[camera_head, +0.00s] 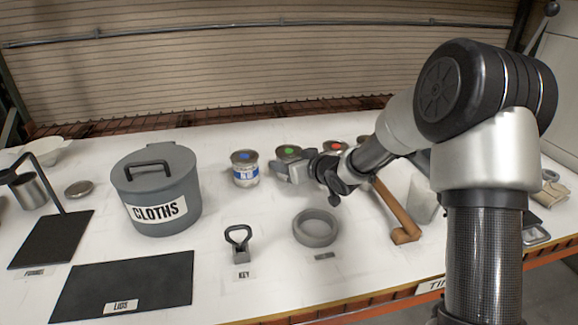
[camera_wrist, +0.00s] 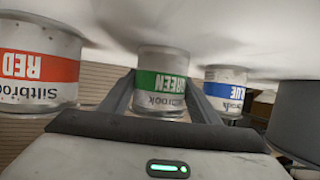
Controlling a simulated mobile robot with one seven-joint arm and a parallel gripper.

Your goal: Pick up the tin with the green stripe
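The tin with the green stripe (camera_wrist: 160,84) stands in the row of tins and appears upside down in the wrist view. In the head view its lid with a green dot (camera_head: 288,152) shows above my gripper, which hides most of its body. My gripper (camera_head: 287,172) is at the tin's near side. In the wrist view its two fingers (camera_wrist: 161,92) reach along both sides of the green-striped tin. I cannot tell whether they press on it or leave a small gap. The tin appears to rest on the table.
A blue-striped tin (camera_head: 245,168) stands close to the left, and a red-dotted tin (camera_head: 333,147) to the right, partly behind my arm. A grey ring (camera_head: 316,229), a key tool (camera_head: 238,243), a wooden-handled tool (camera_head: 397,210) and a cloths bin (camera_head: 158,190) are nearby.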

